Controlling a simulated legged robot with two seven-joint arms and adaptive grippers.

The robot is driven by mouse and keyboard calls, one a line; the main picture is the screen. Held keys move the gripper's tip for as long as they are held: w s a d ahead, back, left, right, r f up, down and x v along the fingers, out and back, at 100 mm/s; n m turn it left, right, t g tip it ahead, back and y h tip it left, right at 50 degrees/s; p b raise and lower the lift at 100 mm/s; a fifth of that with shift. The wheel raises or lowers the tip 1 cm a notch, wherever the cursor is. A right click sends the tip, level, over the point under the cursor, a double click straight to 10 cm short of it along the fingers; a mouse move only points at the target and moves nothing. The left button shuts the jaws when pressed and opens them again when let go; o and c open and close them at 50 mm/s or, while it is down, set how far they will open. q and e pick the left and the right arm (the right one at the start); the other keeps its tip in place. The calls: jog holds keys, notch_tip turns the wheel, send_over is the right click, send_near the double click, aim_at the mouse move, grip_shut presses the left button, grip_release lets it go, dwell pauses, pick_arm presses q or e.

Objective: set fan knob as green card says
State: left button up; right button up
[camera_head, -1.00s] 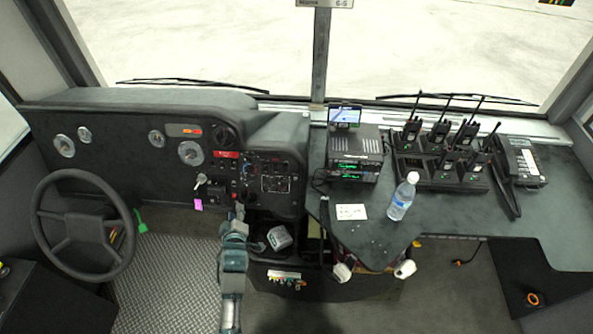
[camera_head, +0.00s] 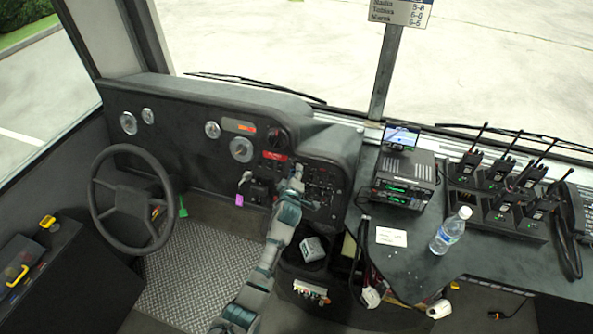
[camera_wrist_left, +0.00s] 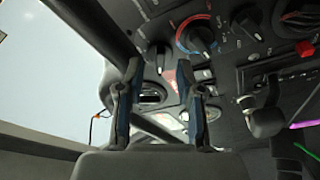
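A green tag (camera_head: 182,207), likely the green card, hangs low beside the steering wheel in the head view; no writing on it is legible. The dash control panel (camera_head: 322,205) is partly hidden by my left arm. The left wrist view shows a large dial with a blue and red ring (camera_wrist_left: 198,37), a smaller black knob (camera_wrist_left: 157,55) and another knob (camera_wrist_left: 250,22); I cannot tell which is the fan knob. My left gripper (camera_head: 297,180) is at the panel. Its fingers (camera_wrist_left: 158,105) are apart and empty below the dials. My right gripper is out of view.
The steering wheel (camera_head: 130,212) stands left. A key with a pink tag (camera_head: 239,200) hangs left of my left arm. A radio unit (camera_head: 405,182), a water bottle (camera_head: 450,231), a white card (camera_head: 391,237) and several radios (camera_head: 500,170) occupy the right desk.

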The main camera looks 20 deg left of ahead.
pick_arm(q)
jog(key=shift+x, duration=1.15)
jog(key=shift+w+a+f, duration=0.1)
jog(key=shift+w, duration=0.1)
jog(key=shift+w+a, duration=0.1)
jog(key=shift+a, duration=0.15)
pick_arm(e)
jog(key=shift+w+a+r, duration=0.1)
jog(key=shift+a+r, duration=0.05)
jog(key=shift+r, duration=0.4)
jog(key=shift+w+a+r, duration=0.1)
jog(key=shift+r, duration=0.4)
pick_arm(q)
jog(key=shift+c, duration=0.4)
jog(key=shift+d, duration=0.15)
grip_shut()
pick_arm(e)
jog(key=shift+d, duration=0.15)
